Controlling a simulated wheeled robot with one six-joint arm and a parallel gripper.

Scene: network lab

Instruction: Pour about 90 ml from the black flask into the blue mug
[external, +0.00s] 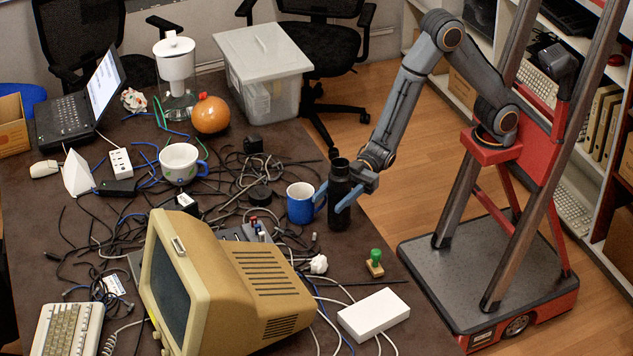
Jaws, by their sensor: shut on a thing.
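The black flask (339,212) stands upright at the right edge of the table in the external view. My gripper (334,196) is shut around the flask's body, with a blue finger on each side. The flask's mouth is up, and I cannot see what is inside. I cannot tell whether its base touches the table. The blue mug (300,206) stands upright just left of the flask, with its pale inside showing at the top. The left finger is very close to the mug; I cannot tell whether they touch.
A beige monitor (225,290) stands in front, left of a white box (373,315). Tangled cables (245,180) cover the middle.

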